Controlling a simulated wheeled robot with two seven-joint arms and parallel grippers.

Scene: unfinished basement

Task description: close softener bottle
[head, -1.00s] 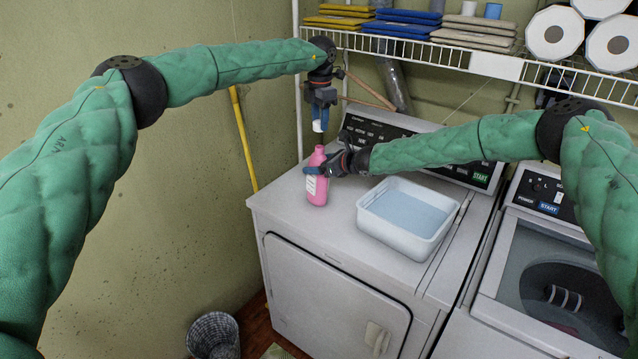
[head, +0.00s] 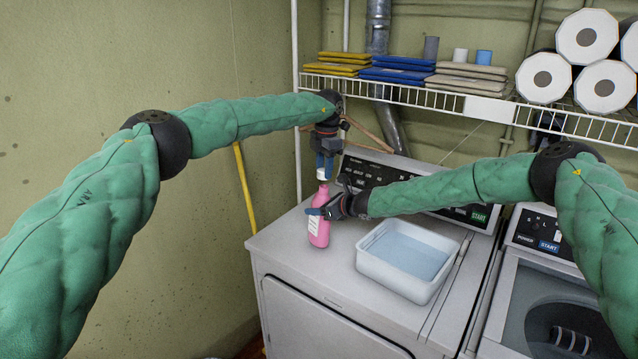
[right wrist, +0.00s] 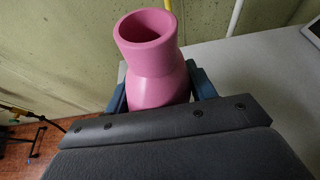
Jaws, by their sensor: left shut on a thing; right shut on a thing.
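The pink softener bottle (head: 319,232) stands upright on the white dryer top, with a white label on its front. My right gripper (head: 322,212) is shut around its upper body. In the right wrist view the bottle (right wrist: 150,58) has an open, uncovered mouth, and my right gripper's blue fingers (right wrist: 158,90) lie on both sides of it. My left gripper (head: 325,164) points down and is shut on a small white cap (head: 322,174). The cap is just above the bottle's mouth in the head view; it does not show in the right wrist view, so it appears apart from the mouth.
A white basin (head: 372,264) of bluish liquid stands right of the bottle on the dryer (head: 300,262). A wire shelf (head: 420,94) with folded cloths and paper rolls hangs above. An open washer (head: 515,290) is at the right. A yellow pole (head: 245,185) leans at the left wall.

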